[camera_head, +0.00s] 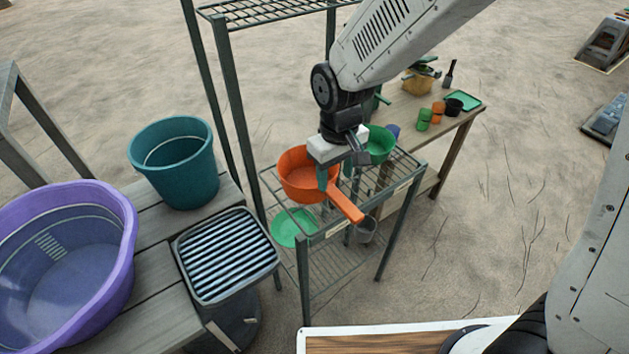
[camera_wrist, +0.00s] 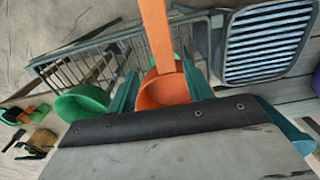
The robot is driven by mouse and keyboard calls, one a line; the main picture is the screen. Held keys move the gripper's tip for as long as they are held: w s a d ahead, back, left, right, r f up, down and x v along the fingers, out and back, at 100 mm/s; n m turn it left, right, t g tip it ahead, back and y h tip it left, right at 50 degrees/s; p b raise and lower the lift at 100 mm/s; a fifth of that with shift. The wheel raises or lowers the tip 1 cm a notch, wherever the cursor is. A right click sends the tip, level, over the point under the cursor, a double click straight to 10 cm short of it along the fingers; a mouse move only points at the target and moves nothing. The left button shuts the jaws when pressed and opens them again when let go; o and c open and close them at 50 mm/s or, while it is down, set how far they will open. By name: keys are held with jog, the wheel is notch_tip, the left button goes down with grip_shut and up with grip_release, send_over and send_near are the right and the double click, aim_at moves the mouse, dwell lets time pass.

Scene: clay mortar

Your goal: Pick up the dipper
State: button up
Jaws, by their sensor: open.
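The orange dipper (camera_head: 296,181) has a round bowl and a straight handle. It sits on the top of the wire rack (camera_head: 396,181), its handle reaching over the front edge toward the lower right. My gripper (camera_head: 334,176) points down over the dipper's right side, where the bowl meets the handle. It is open, with teal fingers apart. In the wrist view, the dipper's bowl (camera_wrist: 163,91) shows between the two fingers and its handle (camera_wrist: 157,35) runs upward away from my gripper (camera_wrist: 161,88). My gripper hides part of the bowl; contact cannot be told.
A green bowl (camera_head: 380,146) stands just behind the dipper on the rack. The purple tub (camera_head: 110,235), teal bucket (camera_head: 172,185) and a ridged grey bin (camera_head: 227,256) stand left. Tall rack posts rise nearby.

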aim_at(332, 189)
jog(key=f, duration=0.7)
jog(key=shift+s+a+f, duration=0.15)
jog(key=shift+a+f, duration=0.15)
jog(key=shift+f, duration=0.1)
grip_shut()
